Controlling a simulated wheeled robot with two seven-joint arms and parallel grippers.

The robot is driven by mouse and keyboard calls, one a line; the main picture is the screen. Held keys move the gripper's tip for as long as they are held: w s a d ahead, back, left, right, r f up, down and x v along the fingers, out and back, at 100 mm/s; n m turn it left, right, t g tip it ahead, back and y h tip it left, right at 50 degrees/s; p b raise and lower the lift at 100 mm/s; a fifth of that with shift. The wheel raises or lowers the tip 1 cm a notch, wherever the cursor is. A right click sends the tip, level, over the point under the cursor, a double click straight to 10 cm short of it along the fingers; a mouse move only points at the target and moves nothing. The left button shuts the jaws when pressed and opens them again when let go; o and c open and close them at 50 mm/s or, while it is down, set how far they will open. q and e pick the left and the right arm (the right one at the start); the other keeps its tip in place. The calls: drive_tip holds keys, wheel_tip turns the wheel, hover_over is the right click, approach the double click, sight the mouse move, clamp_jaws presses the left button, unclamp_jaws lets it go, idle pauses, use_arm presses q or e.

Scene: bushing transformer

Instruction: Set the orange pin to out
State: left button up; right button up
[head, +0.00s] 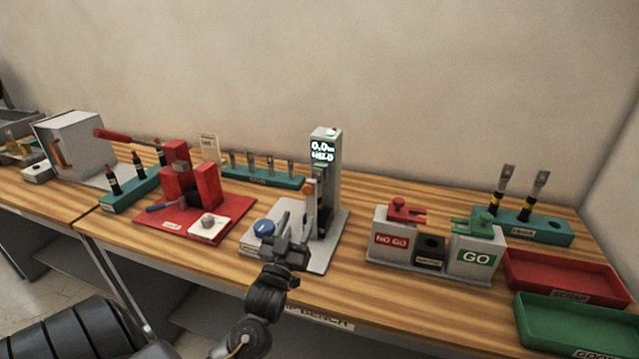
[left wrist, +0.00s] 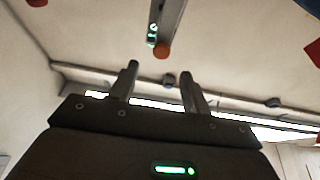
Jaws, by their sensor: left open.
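The grey gauge column (head: 327,160) stands on a pale base plate (head: 321,258) in the middle of the bench, with a lit display. The orange pin (head: 308,188) shows small and partly hidden at the column's left side. In the left wrist view, a round orange end (left wrist: 163,50) shows below the grey column, ahead of and roughly between my fingertips. My left gripper (head: 290,249) is in front of the column, over the base plate. Its two fingers (left wrist: 159,72) are apart with nothing between them. A blue-topped knob (head: 264,227) is just left of it.
A red fixture (head: 187,190) with a lever stands to the left. Grey NO GO (head: 393,240) and GO (head: 476,258) blocks stand to the right. Red (head: 565,270) and green (head: 575,325) trays lie at the right front. Bench between column and blocks is clear.

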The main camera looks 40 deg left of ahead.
sight(307, 191)
use_arm(q)
drive_tip(key=p+x, duration=0.2)
drive_tip(key=x, duration=0.2)
drive_tip(key=p+x, duration=0.1)
drive_tip(key=x, duration=0.4)
drive_tip(key=shift+s+a+r+p, duration=0.1)
drive_tip(key=shift+a+r+p, duration=0.05)
drive_tip(key=shift+r+p, duration=0.25)
drive_tip(key=shift+w+a+r, duration=0.1)
drive_tip(key=shift+w+a, duration=0.1)
drive_tip(key=shift+w, duration=0.35)
use_arm(e)
drive_tip(key=r, duration=0.2)
drive_tip(key=s+r, duration=0.1)
drive_tip(key=r, duration=0.1)
drive_tip(key=shift+f, duration=0.1)
use_arm(q)
clamp_jaws()
use_arm(e)
drive_tip(key=shift+s, duration=0.1)
